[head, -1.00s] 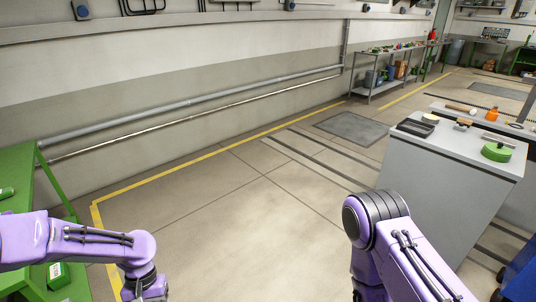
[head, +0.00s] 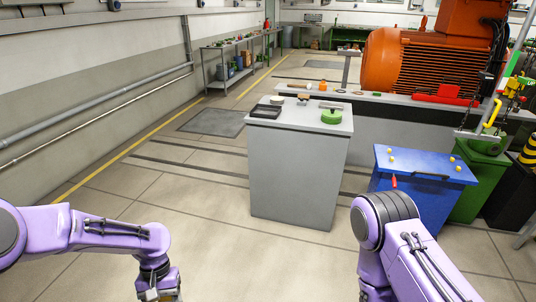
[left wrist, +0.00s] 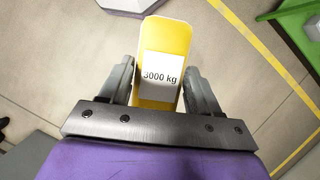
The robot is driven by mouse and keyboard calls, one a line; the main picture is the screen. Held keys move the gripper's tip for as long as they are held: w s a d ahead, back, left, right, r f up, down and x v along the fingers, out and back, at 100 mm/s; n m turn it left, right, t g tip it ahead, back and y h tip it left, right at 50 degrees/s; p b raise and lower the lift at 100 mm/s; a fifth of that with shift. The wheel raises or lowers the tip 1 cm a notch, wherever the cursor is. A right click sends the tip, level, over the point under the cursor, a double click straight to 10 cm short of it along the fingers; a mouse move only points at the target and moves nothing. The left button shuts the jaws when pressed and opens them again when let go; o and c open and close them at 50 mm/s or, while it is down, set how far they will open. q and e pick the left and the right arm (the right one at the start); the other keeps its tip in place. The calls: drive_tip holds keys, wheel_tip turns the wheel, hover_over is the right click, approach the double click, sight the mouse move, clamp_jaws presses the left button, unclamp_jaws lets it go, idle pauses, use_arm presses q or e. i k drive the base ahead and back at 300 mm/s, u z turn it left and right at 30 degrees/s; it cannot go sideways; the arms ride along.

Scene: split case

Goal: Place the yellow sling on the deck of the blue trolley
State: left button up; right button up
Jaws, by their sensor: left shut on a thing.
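My left gripper (left wrist: 160,88) is shut on the yellow sling (left wrist: 168,35), which has a white label reading "3000 kg" and sticks out beyond the fingers in the left wrist view. In the head view the left gripper (head: 158,292) is low at the bottom edge, over open floor, and the sling is hard to make out there. A blue box-like unit (head: 412,168) with a flat top stands right of centre; I cannot tell whether it is the blue trolley. Small yellow pieces lie on its top. My right arm shows at the bottom, but its gripper is out of frame.
A grey cabinet (head: 298,175) with a green round item (head: 332,116) on top stands at centre. A green bin (head: 480,180) stands right of the blue unit. A large orange motor (head: 430,60) is behind. The floor in front and left is clear.

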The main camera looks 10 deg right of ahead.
sight(422, 161)
drive_tip(key=z, duration=1.3)
drive_tip(key=i, duration=1.35)
drive_tip(key=z, duration=0.8)
drive_tip(key=i, duration=2.45)
drive_tip(key=u, duration=0.35)
